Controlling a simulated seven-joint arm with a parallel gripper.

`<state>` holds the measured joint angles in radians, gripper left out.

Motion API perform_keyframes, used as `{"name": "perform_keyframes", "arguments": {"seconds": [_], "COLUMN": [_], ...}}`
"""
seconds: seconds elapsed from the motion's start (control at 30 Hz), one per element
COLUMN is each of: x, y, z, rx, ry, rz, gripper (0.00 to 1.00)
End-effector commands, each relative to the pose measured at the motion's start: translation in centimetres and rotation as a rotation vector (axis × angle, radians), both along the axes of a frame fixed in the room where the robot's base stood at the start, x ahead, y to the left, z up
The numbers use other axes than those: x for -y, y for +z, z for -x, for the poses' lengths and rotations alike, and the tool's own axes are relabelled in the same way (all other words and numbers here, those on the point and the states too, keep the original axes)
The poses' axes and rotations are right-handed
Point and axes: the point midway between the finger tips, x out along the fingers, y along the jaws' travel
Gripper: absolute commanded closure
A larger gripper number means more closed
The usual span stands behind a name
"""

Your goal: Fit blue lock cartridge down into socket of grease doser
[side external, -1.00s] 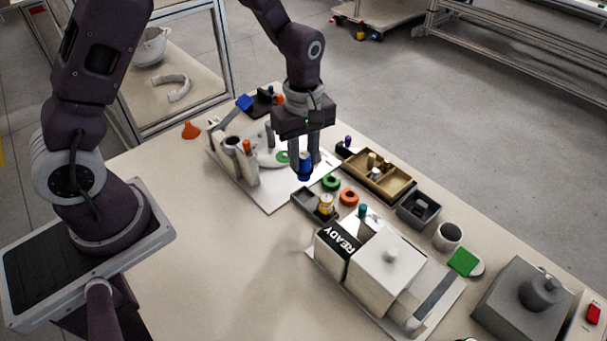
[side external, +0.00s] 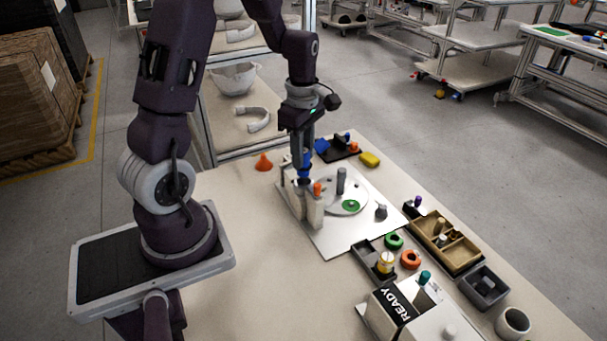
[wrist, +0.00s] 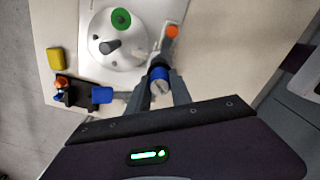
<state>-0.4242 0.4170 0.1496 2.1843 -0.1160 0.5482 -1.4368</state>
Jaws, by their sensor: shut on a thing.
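My gripper (side external: 303,163) points down over the left end of the white plate and is shut on the blue lock cartridge (side external: 304,171). In the wrist view the cartridge (wrist: 158,74) sits between the two fingers, with a grey slotted end showing. A dark round piece (side external: 303,183) lies directly below the cartridge, beside the pale upright blocks (side external: 315,212); I take this as the grease doser's socket. The fingers and cartridge cover its opening, so I cannot tell whether the cartridge is touching or inside it.
An orange-topped post (side external: 317,188) stands close in front of the gripper. A white disc (side external: 351,199) with a grey post and green ring is to the right. A black stand (side external: 342,152) with blue parts and a yellow block (side external: 370,159) lie behind. An orange cone (side external: 263,162) is left.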

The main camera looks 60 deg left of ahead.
Motion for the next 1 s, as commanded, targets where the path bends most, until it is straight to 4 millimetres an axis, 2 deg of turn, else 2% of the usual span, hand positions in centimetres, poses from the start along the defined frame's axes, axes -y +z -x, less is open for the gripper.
{"name": "perform_keyframes", "arguments": {"seconds": [0.13,0.23,0.6,0.63,0.7,1.0], "x": [0.1,0.0,0.1,0.1,0.1,0.0], "y": [-2.9,-4.3,-4.8,-4.8,-4.8,-4.7], "z": [0.1,0.0,-0.1,-0.1,-0.1,-0.1], "rx": [-0.004,-0.003,0.001,0.002,0.002,0.002], "ry": [0.0,-0.001,-0.003,-0.003,-0.003,-0.003], "rz": [0.003,0.002,0.0,0.0,0.0,-0.001], "gripper": [1.0,1.0,1.0,0.68,0.55,0.52]}}
